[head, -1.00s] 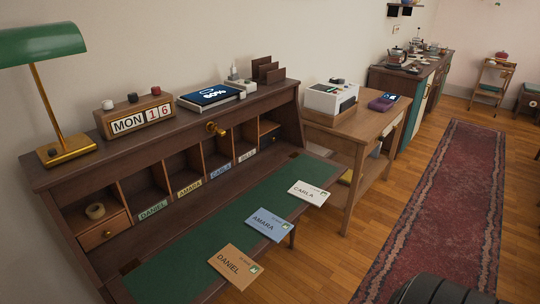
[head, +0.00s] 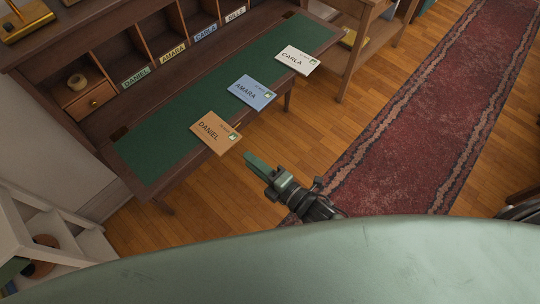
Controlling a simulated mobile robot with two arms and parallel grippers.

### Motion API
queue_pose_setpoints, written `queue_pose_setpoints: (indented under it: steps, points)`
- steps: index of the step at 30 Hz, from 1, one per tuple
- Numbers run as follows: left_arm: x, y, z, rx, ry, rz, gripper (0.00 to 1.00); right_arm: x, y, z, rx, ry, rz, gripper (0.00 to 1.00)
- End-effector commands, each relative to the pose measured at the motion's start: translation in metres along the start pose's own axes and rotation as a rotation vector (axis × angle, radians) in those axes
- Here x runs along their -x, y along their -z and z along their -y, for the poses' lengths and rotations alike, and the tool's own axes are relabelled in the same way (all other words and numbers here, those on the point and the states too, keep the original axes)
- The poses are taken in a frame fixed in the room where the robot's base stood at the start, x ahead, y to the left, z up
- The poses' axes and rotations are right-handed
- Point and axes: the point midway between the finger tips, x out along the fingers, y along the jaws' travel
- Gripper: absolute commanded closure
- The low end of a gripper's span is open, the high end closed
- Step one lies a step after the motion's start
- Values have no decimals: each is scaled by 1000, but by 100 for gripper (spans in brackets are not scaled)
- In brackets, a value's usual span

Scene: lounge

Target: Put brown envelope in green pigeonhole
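The brown envelope (head: 215,132), marked DANIEL, lies flat at the front edge of the desk's green writing surface and overhangs it a little. The green-labelled pigeonhole (head: 116,59), with a DANIEL label (head: 136,78) on its front lip, is in the row at the back of the desk and looks empty. My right gripper (head: 250,159) is in front of the desk, below and right of the brown envelope and apart from it. Its fingers are seen nearly edge-on, so the gap is hidden. My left gripper is out of view.
A blue AMARA envelope (head: 254,92) and a white CARLA envelope (head: 297,60) lie farther along the desk edge. Yellow, blue and pale labels mark the neighbouring pigeonholes. A white shelf unit (head: 45,235) stands at lower left. Wooden floor and a red rug (head: 415,120) lie right.

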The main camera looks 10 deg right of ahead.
Motion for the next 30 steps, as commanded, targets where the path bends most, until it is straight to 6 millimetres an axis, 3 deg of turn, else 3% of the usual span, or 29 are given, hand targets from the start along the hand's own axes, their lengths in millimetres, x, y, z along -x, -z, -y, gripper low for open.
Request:
queue_pose_setpoints:
  steps: [9,21,30]
  points:
    - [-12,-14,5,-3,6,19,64,-31,0,2,-1,-2,1,75]
    - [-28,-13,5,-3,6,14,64,-78,0,2,-4,0,1,75]
    - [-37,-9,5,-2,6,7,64,-101,0,2,-5,1,1,75]
